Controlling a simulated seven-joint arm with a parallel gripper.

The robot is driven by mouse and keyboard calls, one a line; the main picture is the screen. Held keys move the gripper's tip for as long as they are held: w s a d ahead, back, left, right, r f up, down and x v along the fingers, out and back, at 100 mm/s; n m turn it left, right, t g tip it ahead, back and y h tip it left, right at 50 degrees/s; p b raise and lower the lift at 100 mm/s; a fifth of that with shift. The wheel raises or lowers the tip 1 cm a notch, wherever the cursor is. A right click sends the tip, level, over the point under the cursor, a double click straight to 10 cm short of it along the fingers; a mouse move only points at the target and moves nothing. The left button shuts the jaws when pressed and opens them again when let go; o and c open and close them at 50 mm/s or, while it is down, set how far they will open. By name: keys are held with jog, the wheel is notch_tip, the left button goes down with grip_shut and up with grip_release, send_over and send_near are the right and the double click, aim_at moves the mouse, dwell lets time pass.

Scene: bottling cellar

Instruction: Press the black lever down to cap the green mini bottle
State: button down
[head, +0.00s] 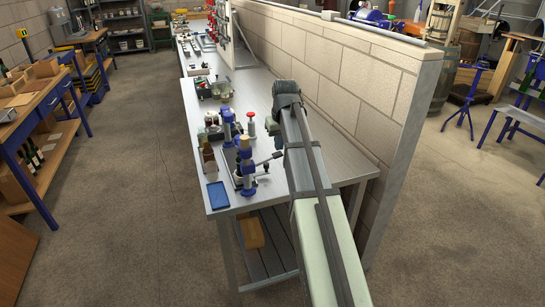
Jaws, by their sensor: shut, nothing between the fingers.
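A blue bench capper (246,170) with a yellowish top part stands near the front end of the metal table. A dark lever (267,159) sticks out from it to the right, toward my arm, slightly raised. I cannot make out the green mini bottle; it is too small or hidden. My arm reaches up from the bottom right over the table, just right of the capper, and its far joint is beyond the lever. My gripper's fingers do not show in this view.
A second blue device (228,124) and a red-topped item (251,124) stand behind the capper. A blue tray (217,195) lies at the table's front left corner. A dark bottle (209,161) stands behind the tray. A block wall (330,75) bounds the table's right side.

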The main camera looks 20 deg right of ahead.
aim_at(278, 153)
jog(key=shift+f, duration=0.5)
jog(key=shift+f, duration=0.15)
jog(key=shift+a+f, duration=0.15)
jog(key=shift+f, duration=1.6)
dwell(2.7)
jog(key=shift+r, duration=4.55)
